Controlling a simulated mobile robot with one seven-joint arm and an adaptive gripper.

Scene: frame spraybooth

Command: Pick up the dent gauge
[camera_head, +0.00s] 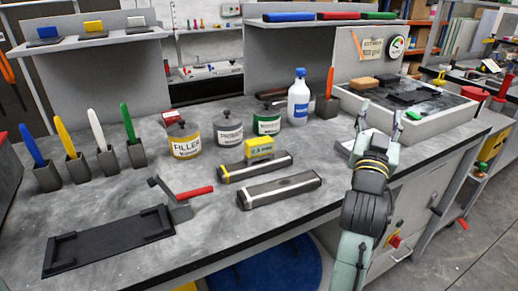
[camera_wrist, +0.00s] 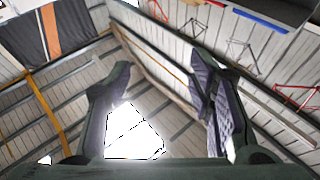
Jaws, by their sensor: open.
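I cannot tell for sure which thing is the dent gauge. A dark metal bar (camera_head: 235,172) with a yellow end band lies mid-bench, with a yellow block (camera_head: 260,148) marked in mm at its back edge. A similar grey bar (camera_head: 280,189) lies in front of it. A round dial (camera_head: 396,45) is on the back panel at the right. My gripper (camera_head: 380,112) is raised at the right of the bench, apart from these things. In the wrist view my gripper (camera_wrist: 162,68) is open and empty, with roof beams behind it.
Cans (camera_head: 184,149), a white bottle (camera_head: 298,105) and an orange tool in a holder (camera_head: 327,106) stand behind the bars. Coloured tools in holders (camera_head: 78,168) stand at left. A black tray (camera_head: 110,241) and a red-handled tool (camera_head: 182,205) lie in front.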

